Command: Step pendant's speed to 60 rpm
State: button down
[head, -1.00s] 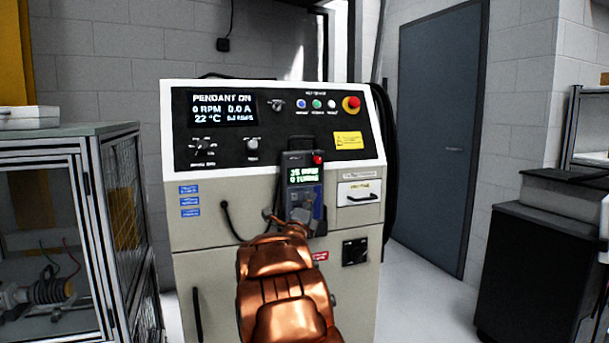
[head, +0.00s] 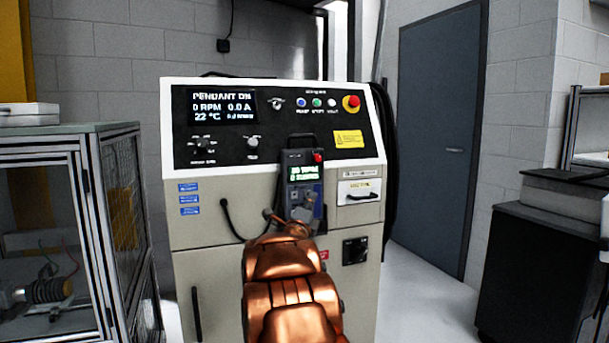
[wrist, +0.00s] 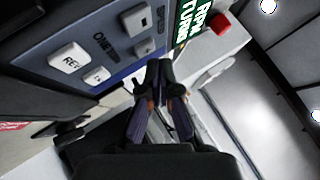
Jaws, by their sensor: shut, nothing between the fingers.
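The pendant (head: 290,195) is a dark handheld unit with a blue face, standing upright against the front of the cabinet. Its small green-lettered screen (head: 303,173) has two lines, too blurred to read the number surely. In the wrist view the pendant's blue keypad (wrist: 115,68) shows pale keys, one marked REV (wrist: 69,60), and the screen (wrist: 190,20) shows RPM and TURNS. My gripper (wrist: 163,66) is shut and empty, its tips close to the keypad's edge near a small grey key (wrist: 142,46). Contact with a key cannot be told. In the head view my arm hides the pendant's lower part.
The cabinet's display (head: 222,107) reads PENDANT ON, 0 RPM, 0.0 A, 22 °C. A red stop knob (head: 351,103) sits at its upper right. A glazed enclosure (head: 70,190) stands at left, a dark bench (head: 530,260) at right. Floor shows before the door (head: 440,140).

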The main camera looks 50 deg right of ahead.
jog(key=shift+s, duration=0.1)
jog(key=s+a+b, duration=0.2)
jog(key=s, duration=0.1)
jog(key=s+a+b, duration=0.1)
jog(key=s, duration=0.1)
jog(key=shift+a+b, duration=0.15)
jog(key=shift+b, duration=0.2)
dwell(0.4)
jog(key=shift+w, duration=0.1)
dwell(0.5)
